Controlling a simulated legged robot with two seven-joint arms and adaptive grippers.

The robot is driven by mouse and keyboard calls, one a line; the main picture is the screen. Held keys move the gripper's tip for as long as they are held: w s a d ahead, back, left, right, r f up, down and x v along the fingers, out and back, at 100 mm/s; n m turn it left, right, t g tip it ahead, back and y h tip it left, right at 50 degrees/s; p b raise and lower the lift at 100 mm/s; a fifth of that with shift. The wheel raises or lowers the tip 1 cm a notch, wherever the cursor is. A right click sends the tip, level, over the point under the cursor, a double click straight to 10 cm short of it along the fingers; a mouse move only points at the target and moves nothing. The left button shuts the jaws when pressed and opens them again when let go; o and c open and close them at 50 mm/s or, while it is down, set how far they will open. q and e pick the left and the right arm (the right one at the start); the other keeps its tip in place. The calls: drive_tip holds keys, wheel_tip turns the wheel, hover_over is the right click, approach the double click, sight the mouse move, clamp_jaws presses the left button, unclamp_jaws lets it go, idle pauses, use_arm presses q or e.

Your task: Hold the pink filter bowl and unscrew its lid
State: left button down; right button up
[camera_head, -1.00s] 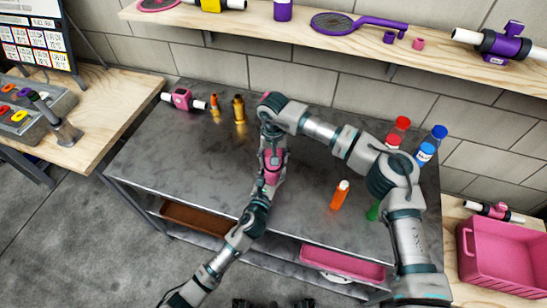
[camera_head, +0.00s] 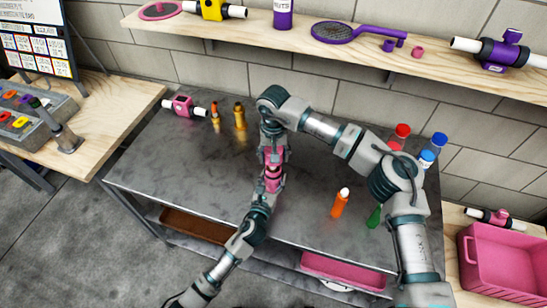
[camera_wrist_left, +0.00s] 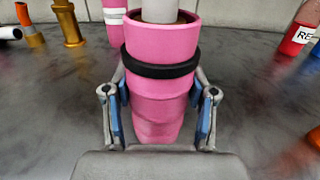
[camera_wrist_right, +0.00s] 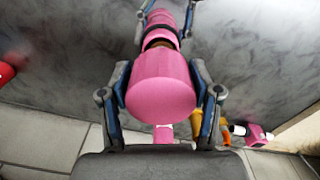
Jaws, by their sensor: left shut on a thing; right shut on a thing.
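The pink filter bowl (camera_wrist_left: 160,105), with a black ring around it, stands upright in my left gripper (camera_wrist_left: 160,125), which is shut on it. A pale cylinder (camera_wrist_left: 159,10) rises from its open top. In the head view the bowl (camera_head: 272,183) is held above the front part of the dark table. The pink lid (camera_wrist_right: 161,88) is in my right gripper (camera_wrist_right: 162,112), which is shut on it directly above the bowl. A gap shows between lid and bowl in the right wrist view. In the head view the right gripper (camera_head: 273,156) mostly covers the lid.
A pink cylinder with white bands (camera_wrist_left: 113,20) stands behind the bowl. An orange bottle (camera_head: 340,204) and a green item (camera_head: 374,216) stand right of it. Red-capped (camera_head: 402,130) and blue-capped bottles (camera_head: 439,141) are at the back right.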

use_arm(q)
drive_tip(key=shift+c, duration=1.3)
unclamp_jaws()
drive_tip(key=shift+s, duration=0.1)
